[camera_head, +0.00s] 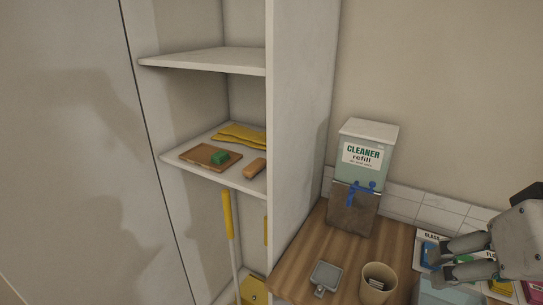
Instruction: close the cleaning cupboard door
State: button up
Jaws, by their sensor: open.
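The cleaning cupboard (300,110) is a tall pale unit standing open, with its shelves showing. A large pale flat panel (70,130) fills the left of the view, bordered by a dark line along the cupboard's left side. It looks like the cupboard door swung wide open, though its handle and outer edge are not clearly visible. My gripper (436,263) is at the lower right, over the counter, its two grey fingers pointing left. It is open, and far from the panel, on the other side of the cupboard.
The upper shelf (205,59) is bare. The lower shelf holds a yellow cloth (240,136), a board with a green block (220,157) and a brush (255,168). A yellow-handled pole (229,215) stands below. A cleaner box (362,165), dustpan (325,277) and cup (378,282) occupy the wooden counter.

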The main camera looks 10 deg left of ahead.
aim_at(85, 221)
jog(key=u, duration=0.45)
jog(key=i+u, duration=0.1)
jog(key=u, duration=0.85)
jog(key=i+u, duration=0.1)
jog(key=u, duration=0.8)
